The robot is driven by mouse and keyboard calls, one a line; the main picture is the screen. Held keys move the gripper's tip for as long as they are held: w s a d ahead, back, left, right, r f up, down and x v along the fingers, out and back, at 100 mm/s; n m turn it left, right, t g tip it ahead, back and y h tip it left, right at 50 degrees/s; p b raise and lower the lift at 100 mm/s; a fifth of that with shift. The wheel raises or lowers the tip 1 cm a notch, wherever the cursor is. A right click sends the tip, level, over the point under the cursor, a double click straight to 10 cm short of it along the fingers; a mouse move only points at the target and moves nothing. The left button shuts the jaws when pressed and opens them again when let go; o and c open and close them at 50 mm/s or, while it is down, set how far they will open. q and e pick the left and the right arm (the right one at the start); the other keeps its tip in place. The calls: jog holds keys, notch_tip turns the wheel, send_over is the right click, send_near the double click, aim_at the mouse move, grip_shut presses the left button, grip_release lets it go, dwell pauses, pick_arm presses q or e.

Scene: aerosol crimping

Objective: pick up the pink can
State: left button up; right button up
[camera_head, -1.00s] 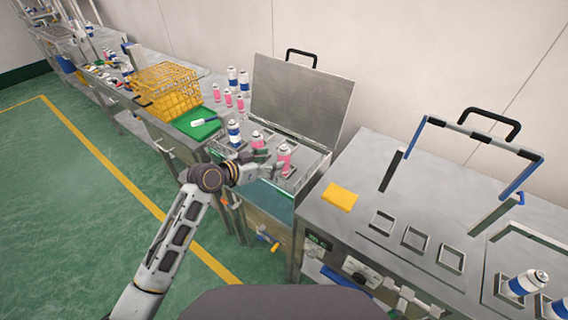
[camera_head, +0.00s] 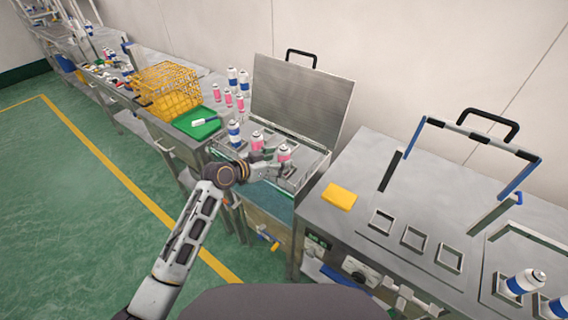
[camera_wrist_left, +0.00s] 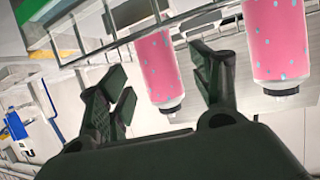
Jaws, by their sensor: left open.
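Two pink cans with white tops stand upright in the open steel box (camera_head: 318,160): a right one (camera_head: 284,153) and a left one (camera_head: 256,141). My left gripper (camera_head: 274,169) is open and empty at the front of the box, close to the right can. In the left wrist view, the gripper (camera_wrist_left: 164,80) has its fingers apart. One pink can (camera_wrist_left: 158,62) shows between and beyond the fingers, and another pink can (camera_wrist_left: 276,45) is to the right of them. Contact cannot be told. My right gripper is out of view.
A blue-and-white can (camera_head: 234,132) stands at the box's left. More pink cans (camera_head: 228,97) stand behind it. A green tray (camera_head: 190,122) and yellow basket (camera_head: 168,88) are further left. The raised lid (camera_head: 300,98) stands behind. A yellow block (camera_head: 339,197) lies on the right bench.

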aim_at(279, 160)
pick_arm(q)
jog(key=shift+x, duration=1.8)
jog(key=shift+f, duration=0.1)
jog(key=shift+c, duration=0.3)
jog(key=c, duration=1.1)
jog(key=shift+c, duration=0.2)
jog(key=shift+r, duration=5.05)
